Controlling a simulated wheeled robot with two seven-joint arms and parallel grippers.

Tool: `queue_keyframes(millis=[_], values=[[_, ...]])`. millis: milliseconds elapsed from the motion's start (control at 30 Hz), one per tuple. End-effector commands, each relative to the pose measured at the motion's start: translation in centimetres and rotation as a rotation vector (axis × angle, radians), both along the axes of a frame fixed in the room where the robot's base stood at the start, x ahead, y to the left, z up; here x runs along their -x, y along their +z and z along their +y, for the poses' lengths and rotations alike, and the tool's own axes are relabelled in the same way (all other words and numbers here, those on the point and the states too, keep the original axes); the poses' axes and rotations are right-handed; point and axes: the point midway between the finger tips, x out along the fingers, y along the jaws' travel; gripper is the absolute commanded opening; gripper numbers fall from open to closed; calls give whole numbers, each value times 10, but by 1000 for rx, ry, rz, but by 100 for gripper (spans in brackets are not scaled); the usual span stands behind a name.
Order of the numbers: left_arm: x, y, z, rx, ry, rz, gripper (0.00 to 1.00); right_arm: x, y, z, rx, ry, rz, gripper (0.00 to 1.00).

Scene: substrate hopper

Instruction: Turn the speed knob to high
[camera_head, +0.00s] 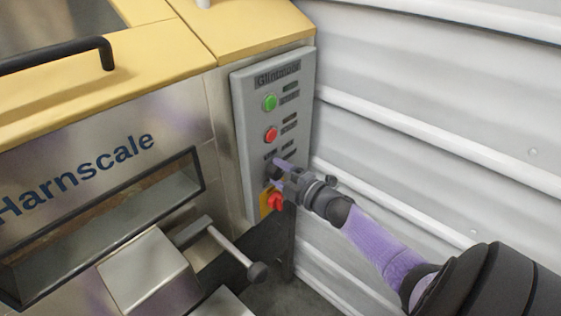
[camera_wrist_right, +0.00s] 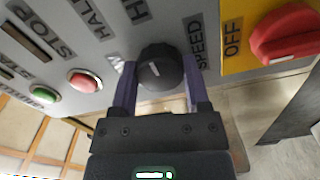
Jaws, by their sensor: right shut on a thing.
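The black speed knob (camera_wrist_right: 160,68) shows in the right wrist view with a white pointer line, beside the word SPEED. In the head view the knob (camera_head: 273,170) sits low on the grey control panel (camera_head: 243,128), partly hidden by my gripper. My right gripper (camera_wrist_right: 160,85) has its two purple fingers on either side of the knob and is shut on it. In the head view the right gripper (camera_head: 281,174) reaches the panel from the lower right. The pointer's exact setting is hard to read. My left gripper is not in view.
A green button (camera_head: 270,103) and a red button (camera_head: 271,134) sit above the knob. A red OFF switch (camera_head: 276,202) on a yellow plate is just below it. A lever (camera_head: 238,252) sticks out at the lower left. A corrugated white wall (camera_head: 430,110) stands at right.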

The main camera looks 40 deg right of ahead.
Motion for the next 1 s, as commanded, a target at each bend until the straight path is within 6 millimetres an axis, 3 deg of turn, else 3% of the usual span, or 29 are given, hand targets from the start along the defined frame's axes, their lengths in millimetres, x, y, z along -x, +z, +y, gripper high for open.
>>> queue_keyframes(millis=[533, 567, 700, 1000], values=[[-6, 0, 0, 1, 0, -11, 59, 0, -1, 0, -22, 0, 5, 1], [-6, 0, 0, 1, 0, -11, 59, 0, -1, 0, -22, 0, 5, 64], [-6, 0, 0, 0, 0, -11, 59, 0, -1, 0, -21, -1, 4, 94], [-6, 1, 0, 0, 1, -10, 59, 1, 0, 0, -20, 0, 3, 96]])
